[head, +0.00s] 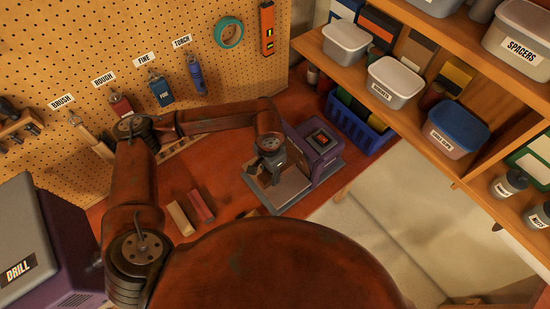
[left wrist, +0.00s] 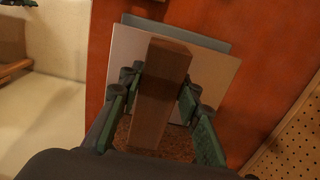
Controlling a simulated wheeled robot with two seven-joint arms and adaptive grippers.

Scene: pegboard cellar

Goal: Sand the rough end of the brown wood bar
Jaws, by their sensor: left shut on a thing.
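My left gripper (head: 270,160) is over the plate of the purple sander (head: 313,143) at the right of the workbench. In the left wrist view my left gripper (left wrist: 157,100) has its green fingers shut on both sides of the brown wood bar (left wrist: 163,75). The bar's far end lies over a light flat plate (left wrist: 205,62); I cannot tell whether it touches it. In the head view the bar is mostly hidden by the gripper, and its rough end cannot be made out. My right gripper is not in view.
A tan bar (head: 181,218) and a red bar (head: 201,206) lie on the red bench left of the sander. A blue crate (head: 357,127) stands behind it. A drill case (head: 30,240) is at left. Shelves with bins (head: 397,80) overhang at right. Labelled tools hang on the pegboard.

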